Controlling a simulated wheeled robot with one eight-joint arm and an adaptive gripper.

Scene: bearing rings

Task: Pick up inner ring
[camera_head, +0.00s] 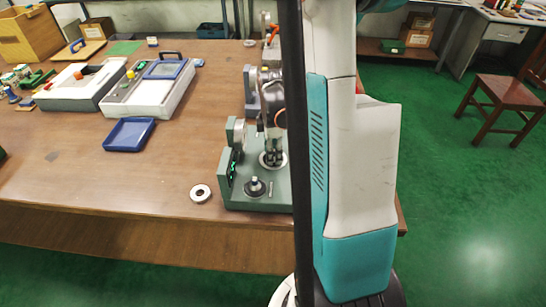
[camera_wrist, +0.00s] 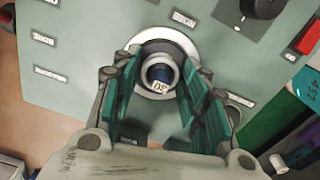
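A small grey metal ring (camera_wrist: 160,72), which looks like the inner ring, stands around a dark blue centre on a pale round seat (camera_wrist: 184,41) in the green machine (camera_wrist: 90,30). In the head view the machine (camera_head: 235,204) stands at the table's front edge. My gripper (camera_wrist: 158,75) is open, its green-padded fingers on the left and right of the ring. I cannot tell whether the pads touch it. In the head view my gripper (camera_head: 273,158) points down over the seat, and hides the ring.
Another grey ring (camera_head: 200,193) lies on the wooden table (camera_head: 90,170), left of the machine. A blue tray (camera_head: 129,134) and a white-and-grey instrument (camera_head: 152,90) are farther back. In the wrist view a black knob (camera_wrist: 262,8) and red switch (camera_wrist: 308,37) are on the machine's panel.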

